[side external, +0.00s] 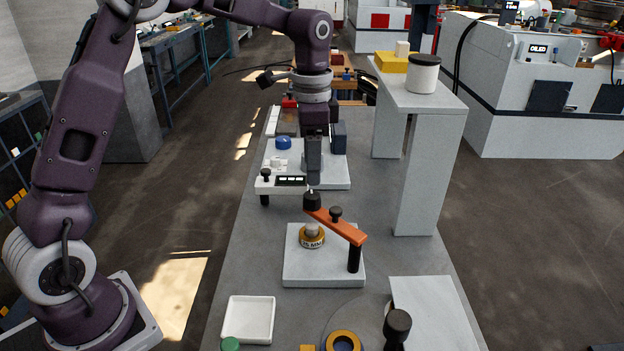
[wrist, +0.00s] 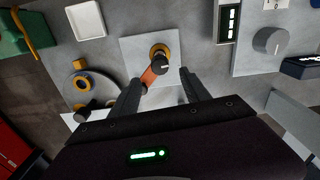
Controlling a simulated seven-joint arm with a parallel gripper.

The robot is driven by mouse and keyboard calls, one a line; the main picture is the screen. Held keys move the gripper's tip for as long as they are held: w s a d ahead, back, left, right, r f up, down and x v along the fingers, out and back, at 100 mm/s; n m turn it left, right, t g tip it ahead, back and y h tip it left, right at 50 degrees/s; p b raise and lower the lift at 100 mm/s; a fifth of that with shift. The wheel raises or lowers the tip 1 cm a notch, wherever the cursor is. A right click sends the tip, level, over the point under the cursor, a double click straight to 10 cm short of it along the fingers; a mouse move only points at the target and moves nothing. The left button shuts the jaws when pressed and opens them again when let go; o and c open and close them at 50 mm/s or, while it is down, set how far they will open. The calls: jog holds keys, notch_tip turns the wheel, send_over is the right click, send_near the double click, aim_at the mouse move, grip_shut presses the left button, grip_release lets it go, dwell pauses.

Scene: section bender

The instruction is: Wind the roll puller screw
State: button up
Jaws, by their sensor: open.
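The roll puller stands on a white square plate (side external: 300,272) in the side view. It has an orange bar (side external: 335,226) above a brass ring marked 25 MM (side external: 312,239). A black knob (side external: 312,201) stands at the bar's left end, another (side external: 336,213) on its middle, and a black leg (side external: 354,258) hangs at its right end. My gripper (side external: 313,182) points down just above the left-end knob. In the wrist view, my gripper (wrist: 160,79) is open with its fingers apart; the orange bar (wrist: 150,76) and a black knob (wrist: 160,63) show between and beyond the tips. Whether the fingers touch the knob is unclear.
A white bridge stand (side external: 430,180) rises right of the plate, carrying a white jar (side external: 423,74) and a yellow block (side external: 392,62). A white block with a display (side external: 290,183) sits behind. An empty white tray (side external: 249,320) and a black knob (side external: 397,326) are in front.

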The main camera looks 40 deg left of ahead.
aim_at(310, 194)
jog(key=f+m+t+h, duration=0.1)
jog(key=f+m, duration=0.1)
jog(key=m, duration=1)
jog(key=f+m+t+h, duration=0.1)
jog(key=f+m, duration=0.2)
jog(key=m, duration=0.9)
jog(key=f+m+t+h, duration=0.1)
jog(key=f+m, duration=0.1)
jog(key=m, duration=1)
jog(key=shift+s+a+f+t, duration=0.15)
jog(key=shift+s+a+t, duration=0.1)
jog(key=shift+t, duration=0.05)
grip_shut()
